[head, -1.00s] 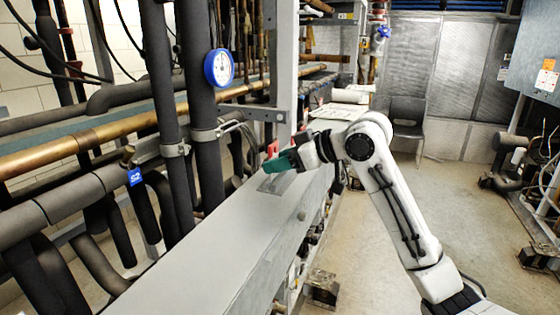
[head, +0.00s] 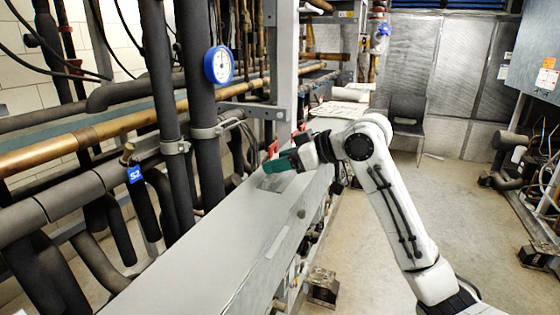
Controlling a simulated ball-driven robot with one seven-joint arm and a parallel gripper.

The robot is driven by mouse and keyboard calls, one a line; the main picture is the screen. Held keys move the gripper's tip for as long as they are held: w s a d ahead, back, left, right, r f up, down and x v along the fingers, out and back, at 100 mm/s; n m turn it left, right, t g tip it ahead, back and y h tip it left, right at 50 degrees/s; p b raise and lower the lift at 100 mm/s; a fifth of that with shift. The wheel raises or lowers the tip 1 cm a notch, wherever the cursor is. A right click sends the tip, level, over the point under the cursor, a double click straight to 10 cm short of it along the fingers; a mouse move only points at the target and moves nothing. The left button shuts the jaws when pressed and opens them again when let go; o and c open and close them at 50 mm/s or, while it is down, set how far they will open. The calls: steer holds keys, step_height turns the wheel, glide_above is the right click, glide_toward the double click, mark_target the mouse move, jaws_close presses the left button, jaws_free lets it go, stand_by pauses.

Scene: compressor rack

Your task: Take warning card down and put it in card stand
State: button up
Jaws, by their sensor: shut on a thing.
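My gripper (head: 283,160) is over the far part of the grey beam top, at the end of my white arm. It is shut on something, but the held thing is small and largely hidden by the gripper. A teal-green block shows at the gripper's tip, and small red pieces show beside and behind it. I cannot tell whether either belongs to the warning card. I cannot make out the card's face or a card stand for certain.
The long grey beam (head: 205,255) runs away from me, its near top clear. Dark insulated pipes (head: 205,110) and a blue-rimmed gauge (head: 219,65) stand left. A grey upright post (head: 283,60) rises behind the gripper.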

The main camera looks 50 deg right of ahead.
steer(key=shift+f, duration=0.6)
stand_by(0.3)
stand_by(0.7)
steer(key=o, duration=0.9)
steer(key=shift+s, duration=0.1)
steer(key=b+v, duration=0.2)
steer(key=v, duration=0.8)
steer(key=shift+s+d+r, duration=0.1)
steer(key=shift+s+r, duration=0.1)
stand_by(0.4)
